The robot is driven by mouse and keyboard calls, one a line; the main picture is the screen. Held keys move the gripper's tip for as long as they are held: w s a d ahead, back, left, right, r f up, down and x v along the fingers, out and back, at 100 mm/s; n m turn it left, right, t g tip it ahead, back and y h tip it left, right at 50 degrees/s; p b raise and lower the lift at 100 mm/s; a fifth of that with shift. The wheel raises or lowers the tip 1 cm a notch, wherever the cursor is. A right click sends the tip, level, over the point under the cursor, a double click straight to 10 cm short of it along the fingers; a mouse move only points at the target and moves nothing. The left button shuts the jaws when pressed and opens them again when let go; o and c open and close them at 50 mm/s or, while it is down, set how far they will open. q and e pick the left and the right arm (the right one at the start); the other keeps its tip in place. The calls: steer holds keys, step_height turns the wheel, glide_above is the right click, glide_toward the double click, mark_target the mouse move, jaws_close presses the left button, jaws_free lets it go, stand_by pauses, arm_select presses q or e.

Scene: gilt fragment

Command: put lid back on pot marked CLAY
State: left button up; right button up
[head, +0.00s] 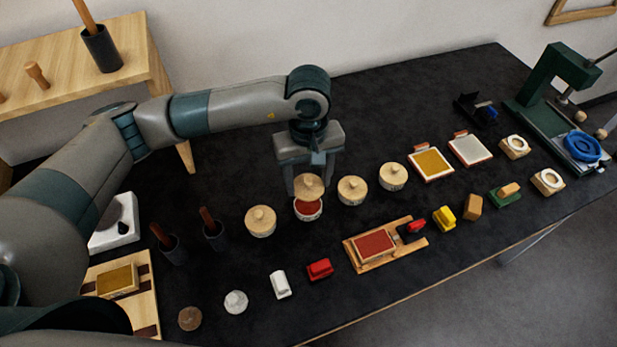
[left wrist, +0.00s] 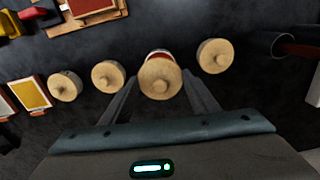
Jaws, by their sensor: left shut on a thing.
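My left gripper (head: 307,180) is shut on a round wooden lid with a knob (head: 311,189). It holds the lid tilted just above an open pot with a white rim and red content (head: 308,209). In the left wrist view the lid (left wrist: 160,80) sits between the fingers and covers most of the pot (left wrist: 157,53). I cannot tell whether lid and pot touch. The other pots, lidded, stand in the same row: one to the left (head: 260,221), two to the right (head: 352,190) (head: 393,177). No marking on the pots is readable. My right gripper is not in view.
Dark cups with tools (head: 213,236) stand left of the row. In front are a red block (head: 320,269), a white block (head: 280,285) and a wooden tray with a red pad (head: 373,245). A green press (head: 548,85) stands far right. The table behind the pots is clear.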

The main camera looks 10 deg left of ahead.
mark_target(308, 205)
arm_select(q)
steer(key=shift+f, duration=0.2)
steer(key=shift+f, duration=1.7)
step_height(308, 205, down, 2)
steer(key=b, duration=0.3)
steer(key=shift+f, duration=0.25)
steer(key=shift+f+b, duration=0.15)
steer(key=shift+b, duration=1.9)
stand_by(1.2)
stand_by(0.3)
